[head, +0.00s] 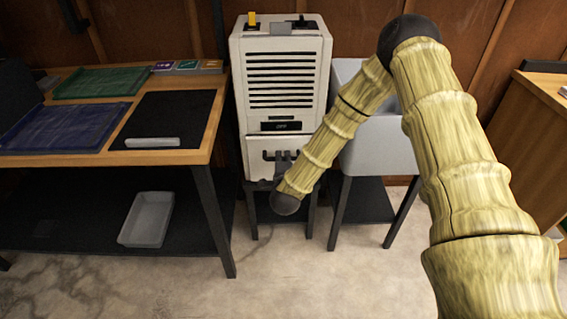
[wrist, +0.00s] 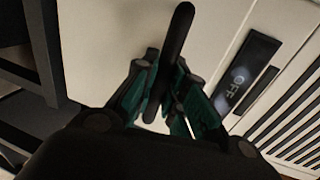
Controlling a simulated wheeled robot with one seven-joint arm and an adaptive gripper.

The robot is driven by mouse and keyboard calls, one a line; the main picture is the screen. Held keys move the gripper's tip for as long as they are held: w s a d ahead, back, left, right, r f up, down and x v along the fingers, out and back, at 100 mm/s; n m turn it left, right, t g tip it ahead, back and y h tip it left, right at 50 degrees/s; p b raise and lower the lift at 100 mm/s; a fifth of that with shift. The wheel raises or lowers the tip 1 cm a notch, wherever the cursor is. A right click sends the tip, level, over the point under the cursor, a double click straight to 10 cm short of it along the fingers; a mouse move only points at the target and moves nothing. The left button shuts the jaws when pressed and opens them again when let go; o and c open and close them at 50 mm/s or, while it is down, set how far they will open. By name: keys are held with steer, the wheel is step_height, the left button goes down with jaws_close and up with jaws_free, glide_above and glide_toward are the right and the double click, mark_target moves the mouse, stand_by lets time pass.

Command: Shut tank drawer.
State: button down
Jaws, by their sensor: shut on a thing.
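The tank drawer (head: 262,145) is the lower front part of a cream upright appliance (head: 281,42), with a dark bar handle (head: 268,155). The drawer front looks close to flush with the body; any small gap cannot be made out. My gripper (head: 284,160) is at the handle, partly hidden by its own wrist. In the wrist view the teal-padded fingers (wrist: 171,95) are shut on the dark handle (wrist: 178,42), one on each side of it. The drawer's pale front (wrist: 105,50) fills the space behind. A dark display (wrist: 245,75) reading "OFF" is beside it.
A wooden table (head: 200,158) with green (head: 102,83) and blue (head: 65,128) trays stands left. A pale bin (head: 147,219) sits on its lower shelf. A grey basin (head: 378,150) on legs stands close right of the appliance. The floor in front (head: 300,275) is clear.

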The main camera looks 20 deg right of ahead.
steer(key=shift+r+x, duration=0.25)
steer(key=shift+x, duration=0.95)
steer(key=shift+w+r, duration=0.1)
steer(key=c, duration=1.5)
jaws_free()
steer(key=shift+o, duration=0.2)
steer(key=shift+d, duration=0.1)
steer(key=v, duration=1.2)
